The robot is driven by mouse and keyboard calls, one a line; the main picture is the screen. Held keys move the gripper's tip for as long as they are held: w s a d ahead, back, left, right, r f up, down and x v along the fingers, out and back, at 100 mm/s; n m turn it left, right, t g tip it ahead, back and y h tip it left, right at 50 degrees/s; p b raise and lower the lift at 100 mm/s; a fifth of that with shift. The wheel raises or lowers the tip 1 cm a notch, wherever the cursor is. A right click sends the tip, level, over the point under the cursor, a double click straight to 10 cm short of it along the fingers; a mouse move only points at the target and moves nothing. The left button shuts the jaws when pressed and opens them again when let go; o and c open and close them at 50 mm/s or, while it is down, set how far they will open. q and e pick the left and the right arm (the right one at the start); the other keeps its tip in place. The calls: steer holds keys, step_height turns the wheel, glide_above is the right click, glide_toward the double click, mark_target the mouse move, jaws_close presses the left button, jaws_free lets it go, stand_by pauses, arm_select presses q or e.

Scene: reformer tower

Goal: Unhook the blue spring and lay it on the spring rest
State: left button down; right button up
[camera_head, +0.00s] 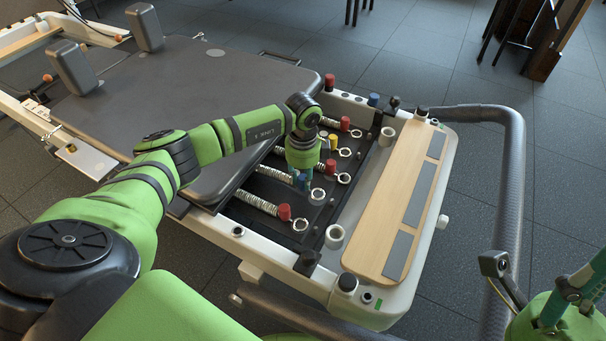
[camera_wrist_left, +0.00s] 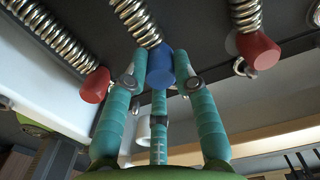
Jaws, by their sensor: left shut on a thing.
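The blue spring (camera_head: 273,174) lies among several coil springs in the dark bed at the carriage's end; its blue end cap (camera_head: 302,182) points toward the wooden board. My left gripper (camera_head: 302,176) reaches down from above and is shut on this cap. In the left wrist view the fingers close around the blue cap (camera_wrist_left: 160,62), with the coil (camera_wrist_left: 137,22) running away behind it. Whether the cap's hook is still on its ring is hidden. A wooden board with grey pads (camera_head: 380,205), likely the spring rest, lies to the right. My right gripper (camera_head: 572,297) is partly cut off at lower right.
Red-capped springs lie on both sides, one cap (camera_head: 284,212) nearer and another (camera_head: 331,167) farther; a yellow cap (camera_head: 333,141) is close behind. Rings and white cups (camera_head: 334,236) stand between springs and board. A grey curved rail (camera_head: 515,170) bounds the right.

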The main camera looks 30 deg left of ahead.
stand_by(0.3)
arm_select(q)
steer(key=shift+f, duration=0.5)
steer(key=shift+f, duration=0.25)
steer(key=c, duration=0.6)
jaws_free()
steer(key=shift+r, duration=0.1)
steer(key=shift+r+p, duration=2.9)
steer(key=shift+p, duration=0.05)
